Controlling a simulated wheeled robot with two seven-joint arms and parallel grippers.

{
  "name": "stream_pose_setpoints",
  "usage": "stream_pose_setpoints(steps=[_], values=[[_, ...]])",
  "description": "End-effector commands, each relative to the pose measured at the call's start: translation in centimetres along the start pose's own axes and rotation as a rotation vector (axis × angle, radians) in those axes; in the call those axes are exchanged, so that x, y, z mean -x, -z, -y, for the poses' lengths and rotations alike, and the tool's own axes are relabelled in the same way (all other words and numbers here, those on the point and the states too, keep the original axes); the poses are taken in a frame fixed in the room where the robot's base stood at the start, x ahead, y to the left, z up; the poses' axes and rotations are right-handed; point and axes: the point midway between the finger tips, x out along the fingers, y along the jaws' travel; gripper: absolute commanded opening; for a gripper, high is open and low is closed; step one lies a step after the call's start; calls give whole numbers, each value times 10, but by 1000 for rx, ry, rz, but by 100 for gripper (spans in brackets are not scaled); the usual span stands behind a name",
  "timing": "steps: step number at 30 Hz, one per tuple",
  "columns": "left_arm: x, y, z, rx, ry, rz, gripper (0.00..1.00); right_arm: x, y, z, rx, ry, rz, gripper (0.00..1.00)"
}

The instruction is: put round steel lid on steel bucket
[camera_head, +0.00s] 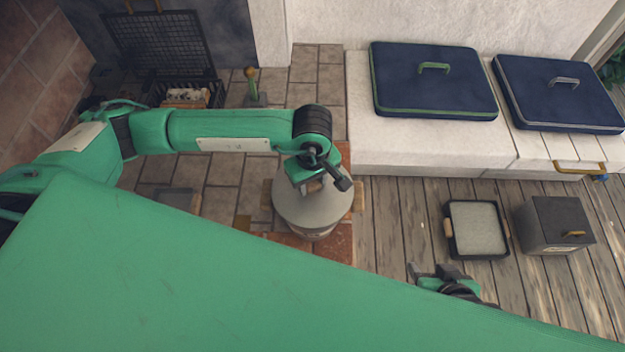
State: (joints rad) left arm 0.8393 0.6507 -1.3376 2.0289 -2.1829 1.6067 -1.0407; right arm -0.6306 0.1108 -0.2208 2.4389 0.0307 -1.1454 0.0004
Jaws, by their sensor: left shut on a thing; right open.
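The round steel lid (293,208) is a pale grey disc near the middle of the view. My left gripper (314,184) is above it, shut on the lid near its centre; the fingers hide the grip point. The steel bucket (314,235) shows as a narrow curved strip below the lid's near edge. The lid covers most of it from above, so I cannot tell whether the lid is seated or just over it. My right gripper (447,276) is open, low at right, and partly hidden behind my green body.
A black-rimmed tray (476,229) and a dark grey box (556,225) stand on the wooden deck. A black mesh basket (186,92) is at back left. Deck between bucket and tray is clear.

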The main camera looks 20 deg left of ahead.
Motion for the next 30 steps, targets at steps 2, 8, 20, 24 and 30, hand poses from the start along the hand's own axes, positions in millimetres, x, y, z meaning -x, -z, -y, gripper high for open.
stream_pose_setpoints(steps=[2, 8, 20, 24, 30], values=[[0, 0, 0, 0, 0, 0, 15, 0, 0, 0, 0, 0, 0, 46], [0, 0, 0, 0, 0, 0, 63, 0, 0, 0, 0, 0, 0, 46], [16, 1, -1, 1, -3, -2, 63, 2, 2, 0, 0, 0, 0, 46], [44, 1, -1, -1, -5, -3, 63, 6, 5, 1, 0, 0, 0, 46], [91, 1, -1, -1, -4, -3, 63, 11, 8, 1, 0, 0, 0, 46]])
